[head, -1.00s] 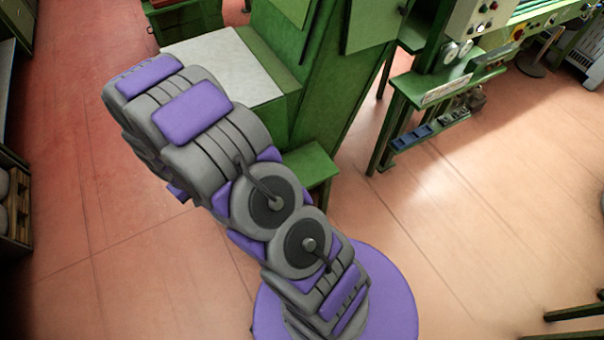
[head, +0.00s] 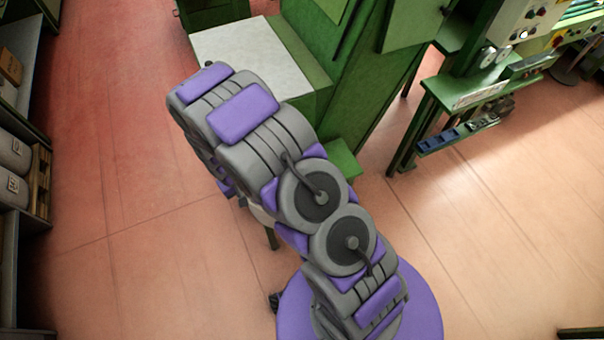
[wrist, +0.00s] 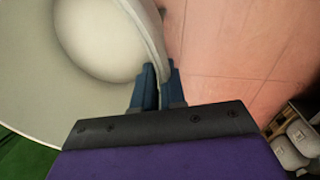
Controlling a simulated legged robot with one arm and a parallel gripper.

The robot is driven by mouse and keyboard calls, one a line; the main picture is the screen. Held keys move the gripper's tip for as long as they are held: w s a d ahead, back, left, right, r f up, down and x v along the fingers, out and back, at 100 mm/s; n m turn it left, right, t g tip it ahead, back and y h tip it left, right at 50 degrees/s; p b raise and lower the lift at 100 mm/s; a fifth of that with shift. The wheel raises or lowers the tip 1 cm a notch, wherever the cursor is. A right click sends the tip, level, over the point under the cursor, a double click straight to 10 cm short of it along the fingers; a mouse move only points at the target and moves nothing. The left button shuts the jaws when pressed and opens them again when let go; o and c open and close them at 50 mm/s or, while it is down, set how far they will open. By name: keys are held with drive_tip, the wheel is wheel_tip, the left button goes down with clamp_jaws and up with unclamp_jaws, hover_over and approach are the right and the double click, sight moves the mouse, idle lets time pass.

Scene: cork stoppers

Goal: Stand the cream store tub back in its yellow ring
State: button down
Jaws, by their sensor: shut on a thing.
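The rest of the tub runs out of the picture. I see no yellow ring in either view.
A green machine (head: 345,75) with a pale-topped block (head: 245,55) stands behind my arm. A green bench (head: 470,90) with blue bins is at the right. Shelves with grey sacks (head: 12,170) line the left edge. The pinkish floor (head: 130,240) between is open.

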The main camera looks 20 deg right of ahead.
drive_tip(key=w+d+f+b, duration=0.1)
drive_tip(key=w+d+f, duration=0.1)
drive_tip(key=d, duration=0.4)
drive_tip(key=w+d+f+b, duration=0.2)
drive_tip(key=d+f, duration=0.2)
drive_tip(key=d, duration=0.2)
drive_tip(key=shift+d+f+n, duration=0.3)
drive_tip(key=shift+f, duration=0.1)
idle(0.3)
drive_tip(key=c, duration=1.2)
unclamp_jaws()
